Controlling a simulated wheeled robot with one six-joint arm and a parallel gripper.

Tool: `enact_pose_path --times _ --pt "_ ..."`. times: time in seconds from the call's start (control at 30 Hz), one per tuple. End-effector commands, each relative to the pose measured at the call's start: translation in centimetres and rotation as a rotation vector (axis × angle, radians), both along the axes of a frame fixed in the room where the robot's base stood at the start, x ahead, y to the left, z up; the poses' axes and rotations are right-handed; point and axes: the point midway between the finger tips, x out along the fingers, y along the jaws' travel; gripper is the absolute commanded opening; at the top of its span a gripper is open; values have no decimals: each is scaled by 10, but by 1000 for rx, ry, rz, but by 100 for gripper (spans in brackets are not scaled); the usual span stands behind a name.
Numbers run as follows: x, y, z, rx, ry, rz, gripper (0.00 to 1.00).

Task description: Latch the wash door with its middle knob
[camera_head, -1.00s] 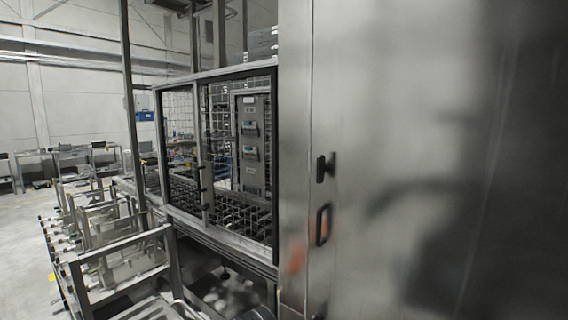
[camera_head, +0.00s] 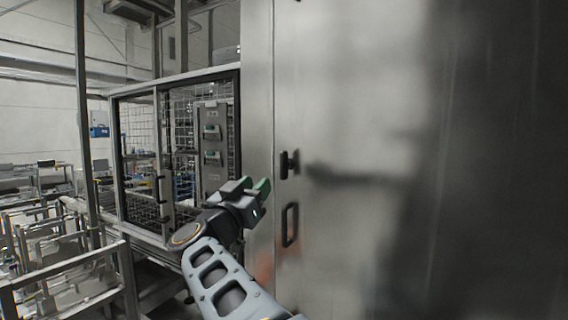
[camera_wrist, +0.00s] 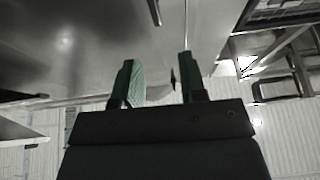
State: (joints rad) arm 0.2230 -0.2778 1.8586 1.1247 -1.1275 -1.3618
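The wash door (camera_head: 400,120) is a large, smooth stainless steel panel filling the right of the head view. A black knob (camera_head: 288,164) sits near its left edge, with a black loop handle (camera_head: 290,224) below it. My gripper (camera_head: 258,187), with green finger pads, is raised just left of and slightly below the knob in the picture, apart from it. In the wrist view my gripper (camera_wrist: 158,78) is open, its two green fingers spread. A small dark piece shows between them, near the right finger; I cannot tell whether it is the knob.
A mesh-panelled guard frame (camera_head: 160,150) stands left of the door, with a control cabinet (camera_head: 212,145) behind its mesh. Metal racks and rails (camera_head: 70,265) fill the lower left. The face in front of the knob looks clear.

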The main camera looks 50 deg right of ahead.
Motion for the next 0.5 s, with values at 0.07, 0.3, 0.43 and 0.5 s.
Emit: enact_pose_path --times 0.07,0.3,0.43,0.5 --pt "-1 -10 5 3 -1 -24 38" --pt "7 -50 23 4 -1 -31 38" --pt "13 -72 32 4 -1 -28 38" --pt "16 -83 37 4 -1 -28 38"
